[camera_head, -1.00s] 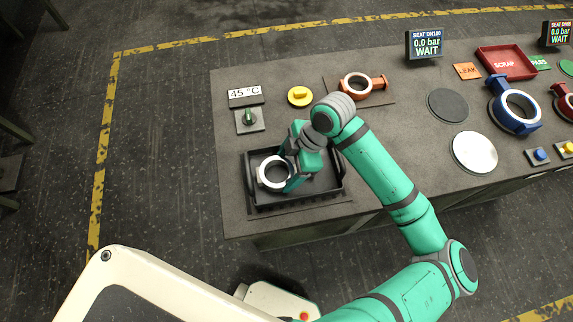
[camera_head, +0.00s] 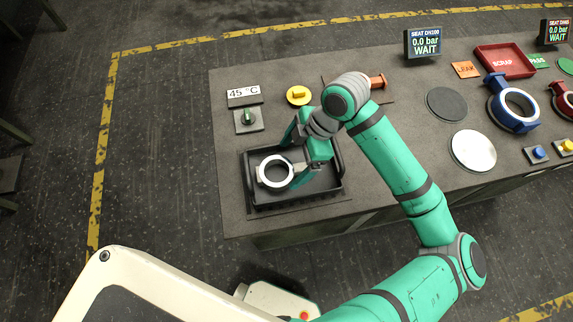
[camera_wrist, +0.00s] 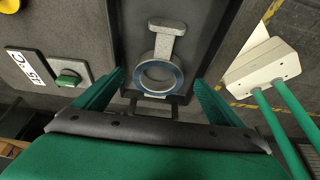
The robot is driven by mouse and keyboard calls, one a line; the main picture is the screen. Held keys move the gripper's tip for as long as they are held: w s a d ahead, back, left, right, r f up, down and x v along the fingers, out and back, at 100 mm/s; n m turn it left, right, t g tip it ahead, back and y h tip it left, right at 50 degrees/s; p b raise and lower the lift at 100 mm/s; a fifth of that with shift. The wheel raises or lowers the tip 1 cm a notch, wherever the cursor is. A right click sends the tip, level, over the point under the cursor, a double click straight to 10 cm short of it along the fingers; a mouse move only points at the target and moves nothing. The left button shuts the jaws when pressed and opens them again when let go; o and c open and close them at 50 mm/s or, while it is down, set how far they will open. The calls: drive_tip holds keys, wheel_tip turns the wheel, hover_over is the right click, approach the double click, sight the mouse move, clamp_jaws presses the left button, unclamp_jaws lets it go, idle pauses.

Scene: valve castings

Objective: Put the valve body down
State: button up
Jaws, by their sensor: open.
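A white ring-shaped valve body (camera_head: 262,172) with a short grey stem lies in a black tray (camera_head: 249,194) at the left end of the bench. In the wrist view the valve body (camera_wrist: 142,82) lies flat, its ring nearer me and its stem pointing away. My gripper (camera_head: 298,157) is over the tray to the right of the ring. In the wrist view my gripper's (camera_wrist: 157,80) two green fingers stand wide apart, one on each side of the ring, with gaps between. The valve body appears to rest on the tray floor.
Left of the bench top are a 45 °C display (camera_head: 244,95), a green knob (camera_head: 247,119) and a yellow knob (camera_head: 298,95). An orange valve (camera_head: 378,82) is partly hidden behind my arm. A blue valve (camera_head: 498,117) and a red scrap tray (camera_head: 506,61) are at right.

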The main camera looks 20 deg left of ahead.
drive_tip(key=v, duration=0.7)
drive_tip(key=shift+d, duration=0.1)
idle(0.4)
